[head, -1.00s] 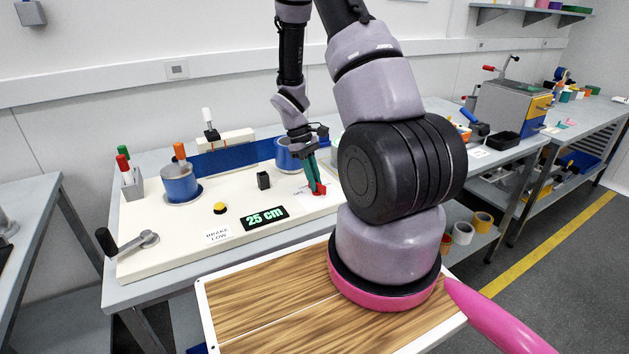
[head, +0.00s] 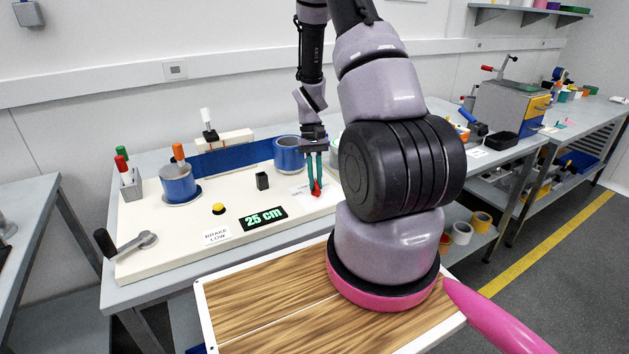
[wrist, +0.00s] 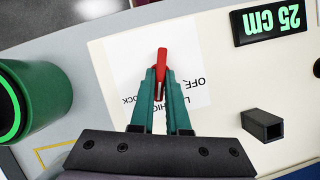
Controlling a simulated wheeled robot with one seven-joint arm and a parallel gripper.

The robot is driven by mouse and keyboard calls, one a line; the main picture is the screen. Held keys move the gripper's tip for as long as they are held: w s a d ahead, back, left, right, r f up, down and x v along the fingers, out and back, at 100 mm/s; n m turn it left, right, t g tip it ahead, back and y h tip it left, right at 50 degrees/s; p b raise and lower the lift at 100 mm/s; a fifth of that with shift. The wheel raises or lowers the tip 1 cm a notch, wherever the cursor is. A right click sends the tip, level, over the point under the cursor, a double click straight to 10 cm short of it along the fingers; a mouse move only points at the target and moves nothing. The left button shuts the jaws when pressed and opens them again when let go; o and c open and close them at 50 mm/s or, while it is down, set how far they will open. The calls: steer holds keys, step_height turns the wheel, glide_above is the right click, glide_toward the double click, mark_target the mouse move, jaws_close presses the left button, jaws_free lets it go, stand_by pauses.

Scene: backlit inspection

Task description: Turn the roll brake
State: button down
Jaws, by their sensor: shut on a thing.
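A red lever (head: 316,187), which I take as the roll brake, stands on the right part of the cream panel (head: 150,246). It shows in the wrist view (wrist: 162,58) over a white printed label (wrist: 190,65). My gripper (head: 314,180) has green fingers shut on the lever; in the wrist view the fingertips (wrist: 160,78) press on both its sides. The label is upside down there and partly hidden by the fingers; "OFF" is readable. The display (head: 264,218) on the panel reads 25 cm. A card (head: 217,235) beside it reads "BRAKE LOW".
A blue roll (head: 289,156) stands just behind my gripper, and another blue roll (head: 179,185) is at the left. A small black block (head: 262,181) sits left of the lever. A crank (head: 127,243) is at the panel's front left. A green roll (wrist: 38,95) is near the wrist.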

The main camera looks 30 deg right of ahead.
steer(key=m, duration=0.2)
steer(key=m+t+y, duration=0.1)
steer(key=m, duration=0.1)
steer(key=shift+s+d+m, duration=0.1)
steer(key=shift+d+m, duration=0.1)
steer(key=shift+m, duration=0.1)
steer(key=shift+s+d+m+t+y, duration=0.1)
steer(key=shift+m+t+y, duration=0.5)
steer(key=shift+m, duration=1.2)
steer(key=c, duration=0.9)
jaws_free()
steer(key=v, duration=1.1)
